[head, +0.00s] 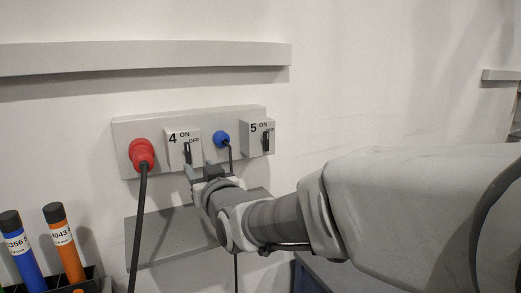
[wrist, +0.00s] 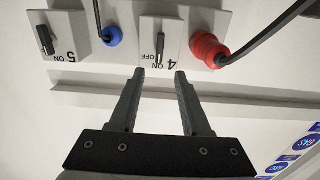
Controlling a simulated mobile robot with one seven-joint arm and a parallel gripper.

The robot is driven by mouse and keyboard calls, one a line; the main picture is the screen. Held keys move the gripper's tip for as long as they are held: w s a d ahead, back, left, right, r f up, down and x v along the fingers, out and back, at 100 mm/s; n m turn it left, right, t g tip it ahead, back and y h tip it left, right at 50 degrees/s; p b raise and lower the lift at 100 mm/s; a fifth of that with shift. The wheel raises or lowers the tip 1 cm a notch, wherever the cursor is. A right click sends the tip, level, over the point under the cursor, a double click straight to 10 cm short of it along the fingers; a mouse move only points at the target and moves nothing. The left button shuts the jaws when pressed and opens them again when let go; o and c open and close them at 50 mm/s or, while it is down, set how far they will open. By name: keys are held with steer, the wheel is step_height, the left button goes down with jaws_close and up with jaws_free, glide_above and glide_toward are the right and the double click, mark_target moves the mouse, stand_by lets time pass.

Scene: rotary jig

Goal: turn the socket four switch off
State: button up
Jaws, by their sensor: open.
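The socket four switch is a light box (head: 183,148) marked 4, with ON and OFF labels and a dark lever (head: 187,153) standing roughly upright, its end towards the ON label. In the wrist view, which is upside down, the lever (wrist: 160,50) lies between the lines of my two fingers, just beyond their tips. My gripper (wrist: 159,73) is open and empty, pointing at the switch box. In the head view my gripper (head: 195,172) is just below the lever and partly hides the box's lower edge. I cannot tell whether a fingertip touches the box.
A red plug (head: 141,152) with a black cable is left of switch four; a blue plug (head: 221,139) is right of it. Switch box five (head: 257,138) is farther right. A grey plate (head: 160,240) is below. Blue and orange tubes (head: 64,245) stand at lower left.

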mark_target(188, 152)
steer(key=p+x, duration=0.1)
steer(key=x, duration=0.9)
steer(key=shift+w+a+p, duration=0.15)
steer(key=shift+w+p, duration=0.15)
steer(key=shift+p, duration=0.1)
jaws_close()
